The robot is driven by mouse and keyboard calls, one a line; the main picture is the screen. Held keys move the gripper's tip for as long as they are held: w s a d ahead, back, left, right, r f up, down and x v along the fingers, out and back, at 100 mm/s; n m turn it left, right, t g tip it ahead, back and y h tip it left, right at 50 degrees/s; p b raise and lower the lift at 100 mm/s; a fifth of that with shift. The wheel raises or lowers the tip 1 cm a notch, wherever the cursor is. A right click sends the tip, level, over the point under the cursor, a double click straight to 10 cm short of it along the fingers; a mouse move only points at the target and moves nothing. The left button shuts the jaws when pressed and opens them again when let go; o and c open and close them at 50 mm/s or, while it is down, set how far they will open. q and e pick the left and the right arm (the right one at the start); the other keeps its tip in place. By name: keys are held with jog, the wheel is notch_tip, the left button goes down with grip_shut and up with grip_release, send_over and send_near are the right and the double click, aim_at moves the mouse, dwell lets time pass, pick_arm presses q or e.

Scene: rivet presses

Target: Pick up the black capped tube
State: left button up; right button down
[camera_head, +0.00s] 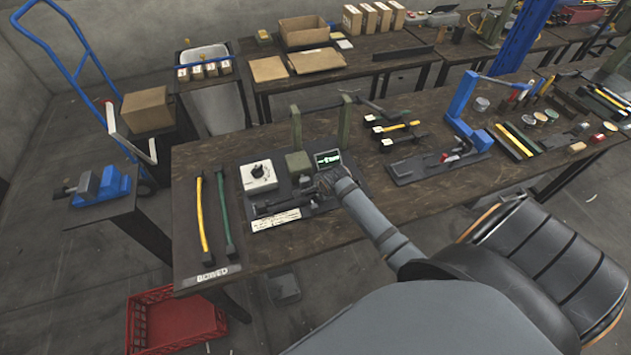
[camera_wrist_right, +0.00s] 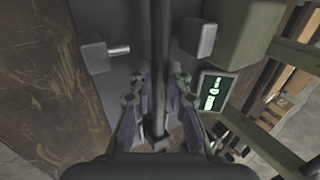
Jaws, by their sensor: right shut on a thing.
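The black capped tube (camera_wrist_right: 160,45) is a long dark rod in the right wrist view, running up from between my fingers. In the head view a dark tube (camera_head: 278,206) lies along the front of the press fixture (camera_head: 315,207), and my right gripper (camera_head: 326,184) is at its right end. In the right wrist view my right gripper (camera_wrist_right: 160,125) is closed around the tube, with a finger on each side. The tube's near end is partly hidden by the fingers. I cannot tell whether the tube is lifted clear of its supports. My left gripper is not in view.
A small lit screen (camera_head: 328,158) and a white dial box (camera_head: 258,176) stand by the fixture. A yellow tube (camera_head: 202,215) and a green tube (camera_head: 225,212) lie left, behind a BOWED label (camera_head: 213,274). Green uprights (camera_head: 345,122) rise behind. A red crate (camera_head: 176,318) stands on the floor.

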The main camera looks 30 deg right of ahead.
jog(key=shift+r, duration=0.45)
jog(key=s+d+r+p, duration=0.3)
jog(key=s+r+p, duration=0.2)
jog(key=s+r, duration=0.7)
jog(key=shift+s+d+p, duration=0.3)
jog(key=shift+s+p, duration=0.05)
jog(key=shift+s, duration=0.45)
